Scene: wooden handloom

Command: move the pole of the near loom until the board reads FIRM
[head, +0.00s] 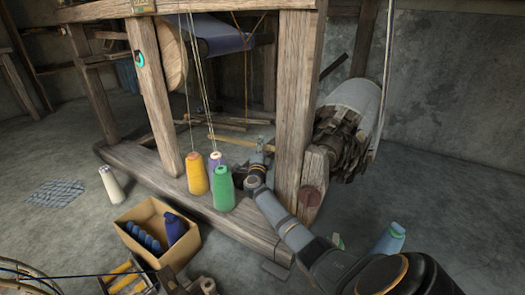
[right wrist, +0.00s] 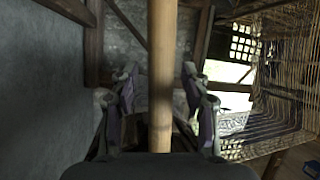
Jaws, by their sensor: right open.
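The near loom (head: 295,110) is a heavy wooden frame. A light brown pole (head: 228,144) lies low behind its front posts, and its right end meets my right gripper (head: 262,146). In the right wrist view the pole (right wrist: 161,40) runs upright between the two fingers of my right gripper (right wrist: 160,85). The fingers stand apart on either side, with gaps to the pole. My left gripper is not in view.
Yellow (head: 197,173) and green (head: 223,188) yarn cones stand on the loom's base beam, beside my right arm. A cardboard box (head: 150,250) with blue yarn sits front left.

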